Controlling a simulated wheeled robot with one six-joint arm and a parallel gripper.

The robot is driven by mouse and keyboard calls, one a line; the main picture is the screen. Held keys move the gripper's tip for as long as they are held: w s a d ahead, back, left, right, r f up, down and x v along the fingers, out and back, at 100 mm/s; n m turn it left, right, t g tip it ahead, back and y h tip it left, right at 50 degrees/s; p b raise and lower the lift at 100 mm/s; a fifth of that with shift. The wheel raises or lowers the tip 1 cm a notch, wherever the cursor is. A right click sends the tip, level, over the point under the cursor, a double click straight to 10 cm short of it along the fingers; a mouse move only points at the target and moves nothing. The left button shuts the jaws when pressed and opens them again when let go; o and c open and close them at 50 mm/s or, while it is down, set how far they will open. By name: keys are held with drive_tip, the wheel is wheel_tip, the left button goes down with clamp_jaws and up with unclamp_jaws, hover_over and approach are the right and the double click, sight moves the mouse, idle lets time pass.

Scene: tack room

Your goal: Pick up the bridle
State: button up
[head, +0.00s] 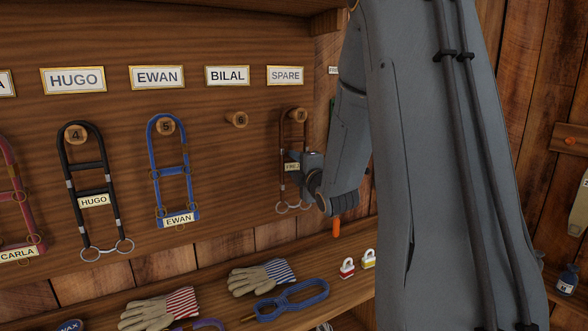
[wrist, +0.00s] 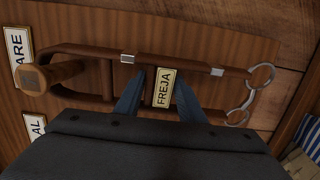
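A brown bridle (head: 283,150) hangs on the peg under the SPARE label, at the right end of the row. It has silver rings at its lower end and a tag reading FREJA. It fills the wrist view (wrist: 190,65), its top looped over the wooden peg (wrist: 52,76). My gripper (head: 299,167) is at the bridle's middle. In the wrist view its two blue fingers (wrist: 161,88) stand on either side of the FREJA tag (wrist: 164,88). They look open, with the tagged cross strap between them. My arm hides part of the bridle's right side.
A black HUGO bridle (head: 88,190), a blue EWAN bridle (head: 172,171) and a red CARLA bridle (head: 12,180) hang to the left. The peg numbered 6 (head: 237,119) is bare.

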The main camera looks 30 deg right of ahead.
clamp_jaws()
drive_tip(key=shift+r, duration=0.2)
drive_tip(key=shift+r, duration=0.25)
wheel_tip(320, 180, up, 3)
drive_tip(key=shift+p, duration=0.8)
drive_tip(key=s+a+p, duration=0.1)
drive_tip(key=s+p, duration=0.1)
drive_tip(key=s, duration=1.1)
drive_tip(key=p, duration=0.3)
drive_tip(key=shift+s+r+p, duration=0.1)
drive_tip(key=shift+r+p, duration=0.05)
drive_tip(key=shift+p, duration=0.25)
